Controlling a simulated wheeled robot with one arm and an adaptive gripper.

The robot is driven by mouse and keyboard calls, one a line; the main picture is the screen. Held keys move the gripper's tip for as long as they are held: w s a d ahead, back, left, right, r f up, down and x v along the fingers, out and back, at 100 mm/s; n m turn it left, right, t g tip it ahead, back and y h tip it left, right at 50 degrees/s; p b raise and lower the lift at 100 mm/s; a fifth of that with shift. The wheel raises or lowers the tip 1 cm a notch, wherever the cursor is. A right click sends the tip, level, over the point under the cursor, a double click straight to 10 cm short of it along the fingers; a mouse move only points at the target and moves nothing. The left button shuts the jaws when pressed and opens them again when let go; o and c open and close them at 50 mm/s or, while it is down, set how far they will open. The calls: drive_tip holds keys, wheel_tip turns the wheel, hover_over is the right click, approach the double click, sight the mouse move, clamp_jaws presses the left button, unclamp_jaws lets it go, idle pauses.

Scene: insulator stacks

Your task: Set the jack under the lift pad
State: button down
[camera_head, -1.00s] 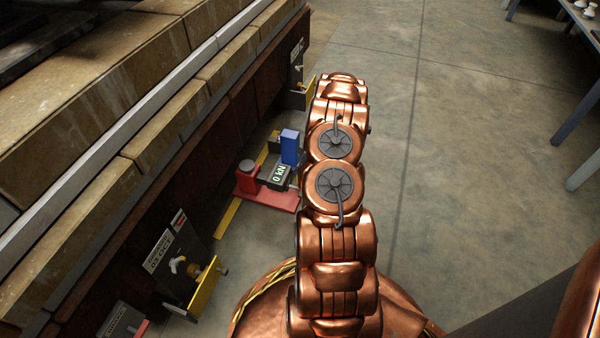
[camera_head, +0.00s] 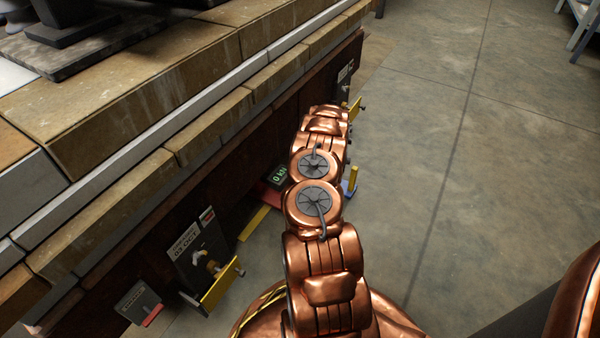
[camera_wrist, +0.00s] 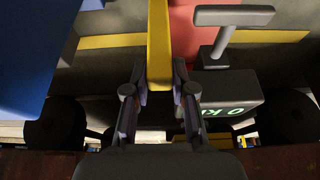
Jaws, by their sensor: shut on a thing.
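The jack shows only in part in the head view: a red piece (camera_head: 273,178) and a dark box with a green "0 kN" readout (camera_head: 280,176), beside the dark underside of the bench. My arm hides the rest. In the wrist view the red part (camera_wrist: 196,25), a grey T-shaped bar (camera_wrist: 228,28) and the readout box (camera_wrist: 222,97) are on the right. A yellow bar (camera_wrist: 159,45) stands between the fingers of my gripper (camera_wrist: 158,78), which is shut on it. A blue block (camera_wrist: 35,45) fills the upper left. I cannot make out the lift pad.
A long block-topped bench (camera_head: 190,125) runs along the left. Labelled panels with yellow brackets (camera_head: 220,288) stick out from its side. A small yellow post on a blue foot (camera_head: 350,182) shows right of my arm. The floor to the right (camera_head: 430,200) is clear.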

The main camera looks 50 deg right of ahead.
drive_tip(key=shift+w+a, duration=0.1)
drive_tip(key=shift+w, duration=0.25)
drive_tip(key=c, duration=1)
unclamp_jaws()
drive_tip(key=shift+o, duration=0.2)
drive_tip(key=shift+s, duration=0.15)
drive_tip(key=v, duration=1.2)
